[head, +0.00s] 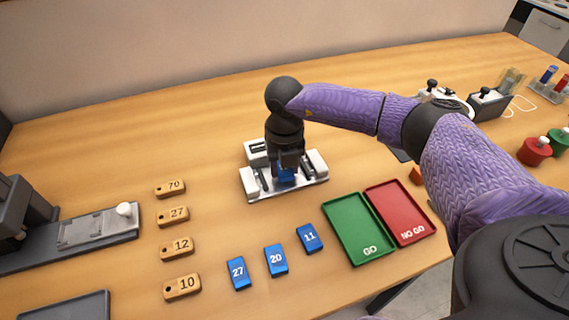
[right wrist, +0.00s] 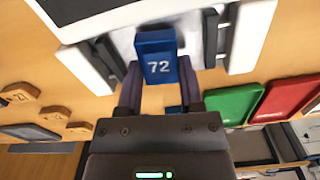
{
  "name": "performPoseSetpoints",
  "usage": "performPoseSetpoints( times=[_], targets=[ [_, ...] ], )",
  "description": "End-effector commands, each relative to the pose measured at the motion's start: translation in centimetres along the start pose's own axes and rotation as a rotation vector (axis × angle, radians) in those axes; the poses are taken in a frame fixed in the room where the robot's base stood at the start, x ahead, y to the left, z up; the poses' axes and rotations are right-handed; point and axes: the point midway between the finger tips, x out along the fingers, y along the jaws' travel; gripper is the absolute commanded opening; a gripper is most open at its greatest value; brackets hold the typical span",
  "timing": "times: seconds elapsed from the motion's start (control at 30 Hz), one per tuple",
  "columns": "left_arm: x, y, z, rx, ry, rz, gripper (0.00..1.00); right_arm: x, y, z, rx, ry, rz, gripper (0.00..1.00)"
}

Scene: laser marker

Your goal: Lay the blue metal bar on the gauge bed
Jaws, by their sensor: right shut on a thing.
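My right gripper (head: 286,172) is over the gauge bed in the middle of the table. It is shut on a blue metal bar (head: 286,176), which is mostly hidden by the gripper in the head view. In the right wrist view the blue bar (right wrist: 158,58) shows the number 72 and sits between the two fingers (right wrist: 160,88). The gauge bed (head: 257,187) is a silver plate with white blocks at both ends; the bar is between these blocks. I cannot tell whether the bar touches the plate. My left gripper is not in view.
Blue bars marked 27 (head: 238,273), 20 (head: 276,260) and 11 (head: 309,238) lie in front. A green GO tray (head: 345,215) and red NO GO tray (head: 385,195) lie to the right. Wooden tags (head: 172,214) and a grey machine (head: 25,215) are at left.

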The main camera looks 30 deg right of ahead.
Motion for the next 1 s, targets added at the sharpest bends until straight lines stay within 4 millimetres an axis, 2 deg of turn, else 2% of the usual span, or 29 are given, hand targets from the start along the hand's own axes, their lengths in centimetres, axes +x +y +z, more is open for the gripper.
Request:
performPoseSetpoints(
  times=[0.5,0.93,0.97,1.0],
  targets=[
    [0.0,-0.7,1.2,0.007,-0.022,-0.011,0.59,0.5,0.0,0.0,0.000,0.000,0.000,0.00],
    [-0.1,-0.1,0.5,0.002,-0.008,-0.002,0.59,0.7,0.0,0.0,0.000,0.000,0.000,0.00],
    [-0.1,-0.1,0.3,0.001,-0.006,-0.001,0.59,0.7,0.0,0.0,0.000,0.000,0.000,0.49],
    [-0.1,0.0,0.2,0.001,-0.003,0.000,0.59,0.7,0.0,0.0,0.000,0.000,0.000,0.58]
  ],
)
